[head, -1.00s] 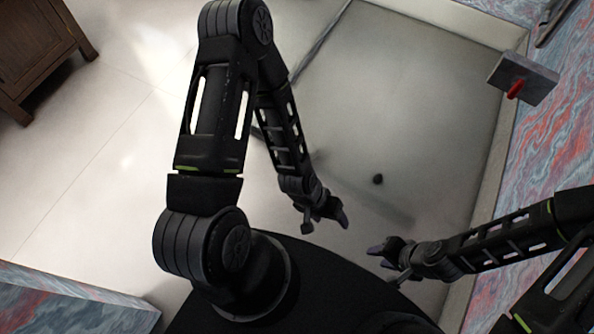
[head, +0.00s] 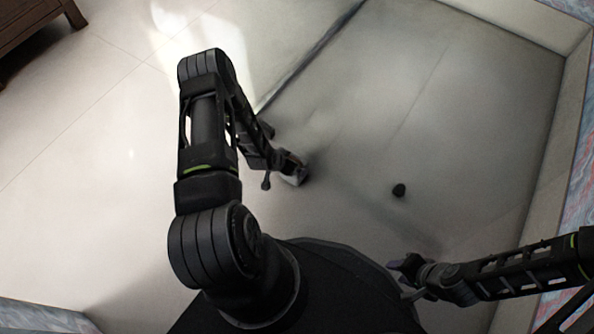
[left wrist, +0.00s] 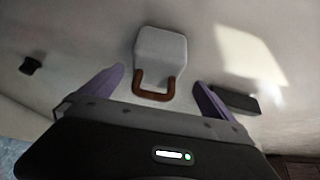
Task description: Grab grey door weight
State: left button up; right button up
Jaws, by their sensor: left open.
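The grey door weight (left wrist: 160,50) is a pale block with a brown loop handle (left wrist: 155,92). It is ahead of my left gripper (left wrist: 158,80) in the left wrist view, with the handle toward me, between the lines of the two spread purple fingers. No finger visibly touches it. In the head view, a pale bit of the weight (head: 295,178) shows beside my left gripper (head: 281,168), and the arm hides most of it. My right gripper (head: 404,268) is at the lower right, away from the weight; its fingers are too small and dark to judge.
A dark block (left wrist: 236,99) is right of the weight in the left wrist view. A wooden cabinet (head: 30,22) stands at upper left. Pale floor is clear at left.

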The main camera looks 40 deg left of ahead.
pick_arm(q)
jog(key=shift+b+x, duration=0.55)
jog(key=shift+x, duration=0.75)
jog(key=shift+r, duration=0.1)
jog(key=shift+d, duration=0.1)
jog(key=b+x, duration=0.2)
jog(key=x, duration=0.1)
jog(key=b+x, duration=0.1)
jog(key=x, duration=0.1)
jog(key=shift+w+d, duration=0.1)
jog(key=shift+d, duration=0.15)
